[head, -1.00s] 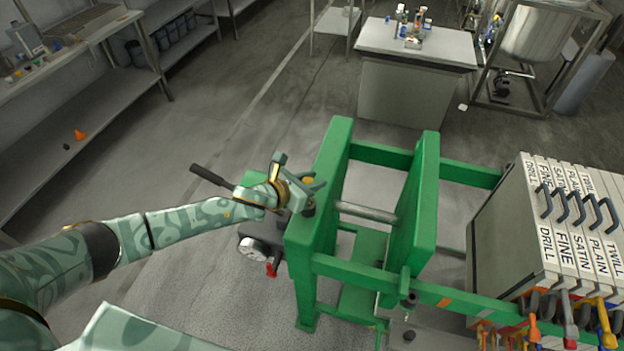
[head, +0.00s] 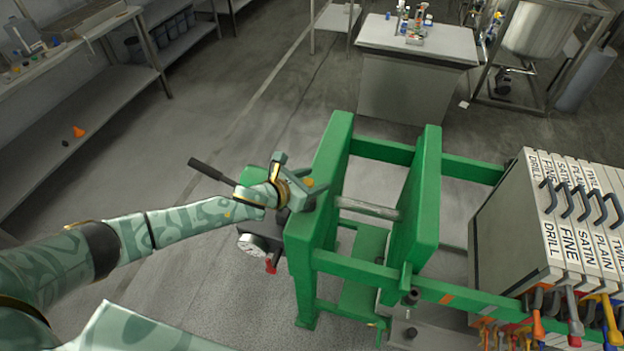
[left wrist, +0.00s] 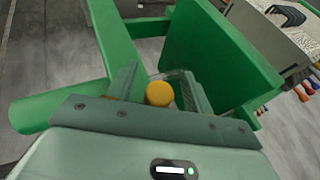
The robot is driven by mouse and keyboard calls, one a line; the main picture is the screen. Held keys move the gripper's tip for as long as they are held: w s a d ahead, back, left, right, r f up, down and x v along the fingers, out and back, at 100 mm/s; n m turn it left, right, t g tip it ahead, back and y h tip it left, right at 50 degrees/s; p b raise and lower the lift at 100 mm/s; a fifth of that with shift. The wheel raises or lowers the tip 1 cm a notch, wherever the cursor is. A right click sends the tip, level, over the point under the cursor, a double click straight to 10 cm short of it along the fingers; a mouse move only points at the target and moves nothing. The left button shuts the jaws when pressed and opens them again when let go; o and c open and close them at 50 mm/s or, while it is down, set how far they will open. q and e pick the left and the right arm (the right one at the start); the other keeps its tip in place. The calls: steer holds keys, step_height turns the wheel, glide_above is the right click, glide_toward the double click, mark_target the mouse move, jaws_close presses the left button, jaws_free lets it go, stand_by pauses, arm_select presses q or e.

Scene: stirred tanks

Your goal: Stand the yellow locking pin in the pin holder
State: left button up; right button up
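The yellow locking pin (head: 309,182) shows only as a round yellow knob at the top of the green press frame's left plate. It also shows in the left wrist view (left wrist: 159,93), between the two fingers. My left gripper (head: 313,190) is at the pin, with its fingers on either side of the knob. In the left wrist view a small gap shows on both sides of the knob, so the fingers look open. The pin's shaft is hidden. A dark cylindrical fitting (head: 410,297) sits on the green lower rail; I cannot tell whether it is the pin holder. My right gripper is not in view.
The green frame (head: 420,215) has two upright plates with a metal bar (head: 366,208) between them. A dark device with a dial (head: 252,246) and black lever hangs at its left. Labelled panels (head: 560,240) stand at right. The floor left of the frame is clear.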

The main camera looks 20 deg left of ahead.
arm_select(q)
steer(key=v, duration=1.6)
steer(key=shift+s+a+r, duration=0.1)
steer(key=shift+r, duration=0.05)
